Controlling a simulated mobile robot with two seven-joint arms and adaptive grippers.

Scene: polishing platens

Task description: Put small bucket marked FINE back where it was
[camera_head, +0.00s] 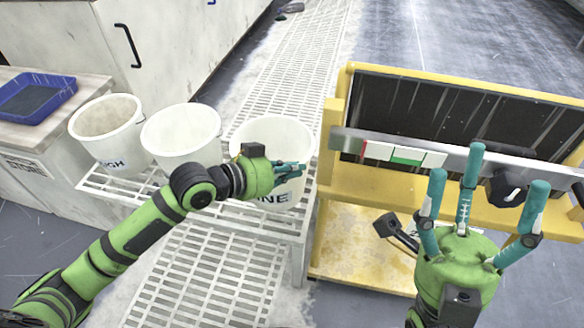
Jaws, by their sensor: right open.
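The small bucket marked FINE (276,134) is white and stands upright at the right end of a slatted white rack. Its label is partly covered by my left gripper (292,170), leaving only "INE" readable. My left gripper lies across the front of this bucket, fingers pointing right. Whether the fingers touch or grip the bucket cannot be told. My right gripper (482,175) is open and empty, fingers pointing up, in front of the yellow-framed stand at the right.
Two more white buckets stand to the left: one with a label ending in "GH" (105,137) and a middle one (182,137). The slatted rack (95,178) ends beside the yellow stand (330,215). A blue tray (62,92) sits on a cabinet at far left.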

